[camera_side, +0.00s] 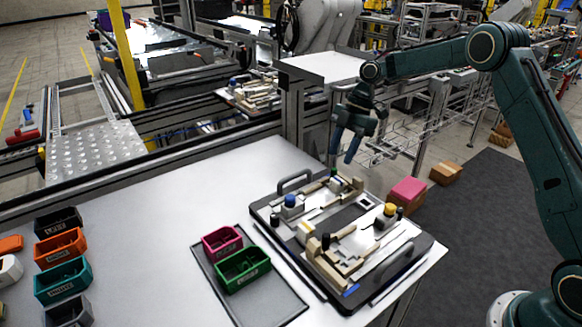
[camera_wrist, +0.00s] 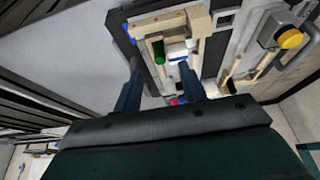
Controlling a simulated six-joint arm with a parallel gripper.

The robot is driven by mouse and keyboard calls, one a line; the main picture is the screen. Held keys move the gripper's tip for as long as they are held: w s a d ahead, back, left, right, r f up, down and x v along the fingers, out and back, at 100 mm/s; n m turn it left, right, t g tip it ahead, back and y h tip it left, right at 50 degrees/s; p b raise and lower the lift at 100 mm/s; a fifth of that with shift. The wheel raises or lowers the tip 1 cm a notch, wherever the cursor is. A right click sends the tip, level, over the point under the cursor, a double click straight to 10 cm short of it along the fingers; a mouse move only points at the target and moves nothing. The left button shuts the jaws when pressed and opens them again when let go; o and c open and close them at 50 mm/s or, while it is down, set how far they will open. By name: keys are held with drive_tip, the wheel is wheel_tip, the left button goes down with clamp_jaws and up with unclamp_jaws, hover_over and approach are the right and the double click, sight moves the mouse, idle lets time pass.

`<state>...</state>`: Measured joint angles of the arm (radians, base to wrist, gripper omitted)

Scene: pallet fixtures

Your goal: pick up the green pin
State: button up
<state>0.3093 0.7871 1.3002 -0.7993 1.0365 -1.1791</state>
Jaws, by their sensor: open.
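The green pin (camera_wrist: 159,52) shows in the wrist view as a short green cylinder in a pale beige fixture (camera_wrist: 192,20) on the pallet. It lies between the lines of my two fingers in that picture. In the side view a small dark green spot near the pallet's far corner (camera_side: 335,173) may be the same pin, but it is too small to be sure. My gripper (camera_side: 344,150) is above that far end of the pallet, fingers pointing down. In the wrist view my gripper (camera_wrist: 160,68) has its blue fingers apart, with nothing held between them.
The black-edged pallet (camera_side: 263,217) carries beige fixtures, a blue knob (camera_side: 290,201), a yellow knob (camera_side: 390,209) and raised handles. A grey tray (camera_side: 272,303) holds a pink bin (camera_side: 222,242) and a green bin (camera_side: 243,269). More bins stand at left. The table's middle is clear.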

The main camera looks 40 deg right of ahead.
sight(335, 169)
drive_tip(key=shift+x, duration=1.9)
clamp_jaws()
